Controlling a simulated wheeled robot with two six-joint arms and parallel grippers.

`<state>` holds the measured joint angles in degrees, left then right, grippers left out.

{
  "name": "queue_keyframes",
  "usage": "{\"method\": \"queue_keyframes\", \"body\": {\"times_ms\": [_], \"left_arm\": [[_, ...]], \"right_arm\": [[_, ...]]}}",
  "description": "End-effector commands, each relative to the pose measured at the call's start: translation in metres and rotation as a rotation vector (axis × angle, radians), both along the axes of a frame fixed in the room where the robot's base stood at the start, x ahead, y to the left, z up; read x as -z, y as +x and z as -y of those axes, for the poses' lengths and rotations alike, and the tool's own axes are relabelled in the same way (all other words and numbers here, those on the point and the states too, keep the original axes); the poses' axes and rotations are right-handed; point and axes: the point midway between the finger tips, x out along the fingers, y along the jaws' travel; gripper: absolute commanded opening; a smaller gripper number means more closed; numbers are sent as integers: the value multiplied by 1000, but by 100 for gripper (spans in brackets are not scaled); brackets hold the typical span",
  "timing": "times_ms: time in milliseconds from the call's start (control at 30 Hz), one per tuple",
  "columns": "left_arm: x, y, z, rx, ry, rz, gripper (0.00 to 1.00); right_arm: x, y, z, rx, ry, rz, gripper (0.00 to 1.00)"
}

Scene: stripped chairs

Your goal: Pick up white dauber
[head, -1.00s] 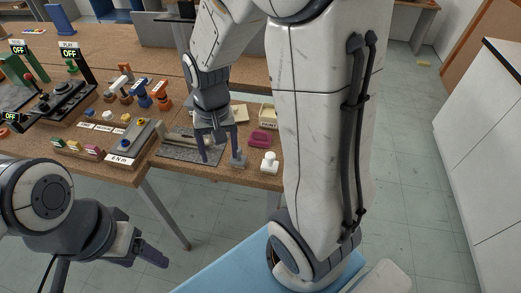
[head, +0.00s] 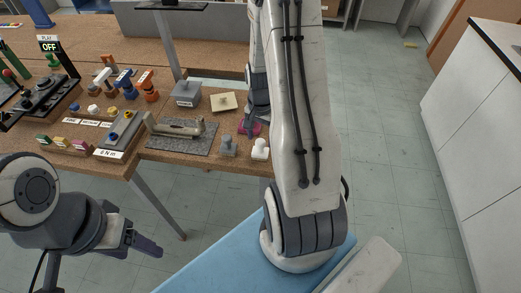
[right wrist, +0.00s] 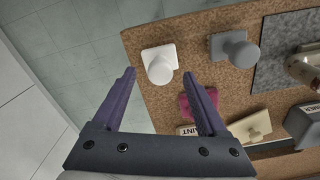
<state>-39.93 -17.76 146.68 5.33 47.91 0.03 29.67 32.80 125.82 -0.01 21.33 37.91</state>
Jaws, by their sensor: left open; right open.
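The white dauber (head: 261,150) stands upright on the brown table near its front right edge. In the right wrist view the white dauber (right wrist: 159,66) shows just beyond and between the fingertips, apart from them. My right gripper (right wrist: 160,76) is open and empty. In the head view it is mostly hidden behind my right arm, over the table's right end. A grey dauber (head: 228,147) of like shape stands just left of the white one. My left gripper (head: 145,232) is open and empty, low at the left, in front of the table.
A magenta object (right wrist: 198,102) lies near the right finger, by a cream box (right wrist: 190,130) with a partly hidden label. A grey mat (head: 182,138) bears a metal tool. A grey box (head: 186,95) and yellowish pad (head: 224,102) are behind. Open floor lies right of the table.

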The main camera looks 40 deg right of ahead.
Motion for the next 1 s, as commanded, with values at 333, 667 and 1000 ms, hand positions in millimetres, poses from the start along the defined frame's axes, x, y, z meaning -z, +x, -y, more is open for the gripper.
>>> {"method": "queue_keyframes", "body": {"times_ms": [333,667,1000], "left_arm": [[-12,0,0,-1,0,0,66],[-12,0,0,-1,0,0,66],[-12,0,0,-1,0,0,66]], "right_arm": [[39,-1,-1,0,1,-3,76],[41,0,-1,-1,1,0,45],[40,0,-1,-1,1,0,0]]}}
